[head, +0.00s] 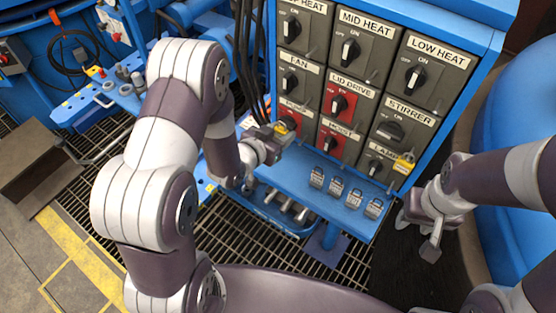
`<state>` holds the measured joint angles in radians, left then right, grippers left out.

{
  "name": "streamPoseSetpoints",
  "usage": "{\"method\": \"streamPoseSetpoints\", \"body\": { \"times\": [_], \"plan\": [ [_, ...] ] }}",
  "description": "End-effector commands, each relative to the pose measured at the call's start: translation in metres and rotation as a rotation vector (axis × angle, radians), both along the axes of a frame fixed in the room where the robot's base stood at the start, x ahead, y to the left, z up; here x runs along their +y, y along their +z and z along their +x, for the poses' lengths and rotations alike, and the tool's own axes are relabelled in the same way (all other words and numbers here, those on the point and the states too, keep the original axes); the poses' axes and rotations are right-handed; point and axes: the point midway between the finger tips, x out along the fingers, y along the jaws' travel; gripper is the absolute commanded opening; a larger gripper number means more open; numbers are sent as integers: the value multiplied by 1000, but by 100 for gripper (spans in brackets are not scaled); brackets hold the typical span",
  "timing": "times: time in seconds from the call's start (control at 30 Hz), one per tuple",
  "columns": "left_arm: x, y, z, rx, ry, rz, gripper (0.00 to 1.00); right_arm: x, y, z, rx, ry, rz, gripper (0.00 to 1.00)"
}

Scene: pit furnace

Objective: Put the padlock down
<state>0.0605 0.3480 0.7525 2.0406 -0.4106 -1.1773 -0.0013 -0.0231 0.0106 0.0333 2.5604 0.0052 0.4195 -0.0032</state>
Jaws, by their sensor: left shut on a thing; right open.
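My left gripper (272,140) is shut on a small padlock (282,128), of which a yellowish part shows beyond the fingers. It is in front of the lower left switches of the panel, above the left end of the blue shelf (285,172). The fingers hide much of the padlock, and I cannot tell whether it touches the panel. Several grey padlocks with pale labels (335,187) stand in a row on the right part of the shelf. My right gripper (422,232) is open and empty, right of the shelf.
The switch panel (352,68) rises behind the shelf, with labelled rotary knobs. A yellow padlock (404,162) is at the lower right switch. The shelf left of the row looks clear. A large blue rounded body (520,110) stands at the right. Floor grating (290,256) lies below.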

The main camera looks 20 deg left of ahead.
Motion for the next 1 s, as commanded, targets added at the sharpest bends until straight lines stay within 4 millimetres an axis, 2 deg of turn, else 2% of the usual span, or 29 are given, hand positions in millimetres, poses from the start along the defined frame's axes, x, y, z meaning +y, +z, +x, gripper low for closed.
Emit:
{"method": "streamPoseSetpoints", "body": {
  "times": [0.03, 0.2, 0.43, 0.6, 1.0],
  "plan": [
    [0, -15, 0, 3, -1, 0, 11, 0, -4, 0, 0, 0, 0, 43],
    [0, -52, 0, 1, 0, -1, 11, 0, -9, 0, 0, 0, 0, 43],
    [0, -79, 1, 0, 1, 0, 11, 0, -13, 0, 0, 0, 0, 43],
    [0, -111, 0, 1, 1, 0, 11, 0, -18, 0, 0, 0, 0, 43],
    [0, -120, 1, -2, 1, 0, 11, 0, -21, 0, 0, 0, 0, 43]
  ]
}}
